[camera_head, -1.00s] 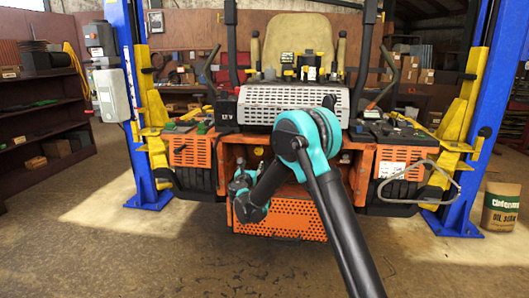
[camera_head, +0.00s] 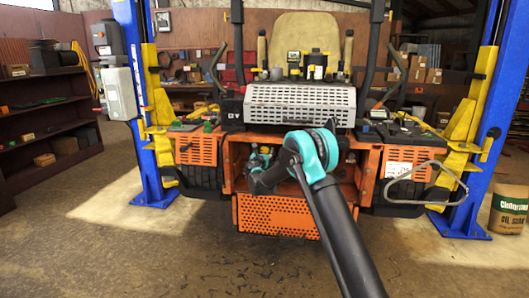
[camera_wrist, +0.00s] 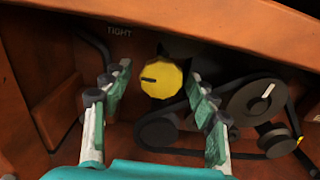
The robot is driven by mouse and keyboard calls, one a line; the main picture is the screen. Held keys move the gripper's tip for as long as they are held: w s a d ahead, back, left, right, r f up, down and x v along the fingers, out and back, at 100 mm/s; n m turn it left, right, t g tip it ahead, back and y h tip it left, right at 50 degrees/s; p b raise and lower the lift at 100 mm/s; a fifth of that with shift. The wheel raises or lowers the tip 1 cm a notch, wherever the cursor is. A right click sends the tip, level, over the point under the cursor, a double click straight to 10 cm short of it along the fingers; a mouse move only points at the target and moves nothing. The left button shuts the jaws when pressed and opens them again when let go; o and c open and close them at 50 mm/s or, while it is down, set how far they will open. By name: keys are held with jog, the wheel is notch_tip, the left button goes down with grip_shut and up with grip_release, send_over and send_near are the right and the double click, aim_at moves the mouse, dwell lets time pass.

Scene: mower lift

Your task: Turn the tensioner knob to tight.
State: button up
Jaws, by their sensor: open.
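The tensioner knob (camera_wrist: 162,79) is yellow and round with a dark pointer mark on its left side. It sits inside the orange mower's bay, below and to the right of the word TIGHT (camera_wrist: 119,33). My gripper (camera_wrist: 160,97) is open and faces the knob in the wrist view. Its green-padded fingers are left and right of the knob in the picture, with gaps; whether they reach its depth I cannot tell.
A black belt and pulleys (camera_wrist: 255,100) lie right of the knob, close to the right finger. Orange bay walls (camera_wrist: 36,105) enclose the space. The mower (camera_head: 280,215) stands between blue lift posts (camera_head: 146,165). An oil bag (camera_head: 510,212) stands at the right.

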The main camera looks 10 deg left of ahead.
jog(key=shift+w, duration=0.5)
grip_shut()
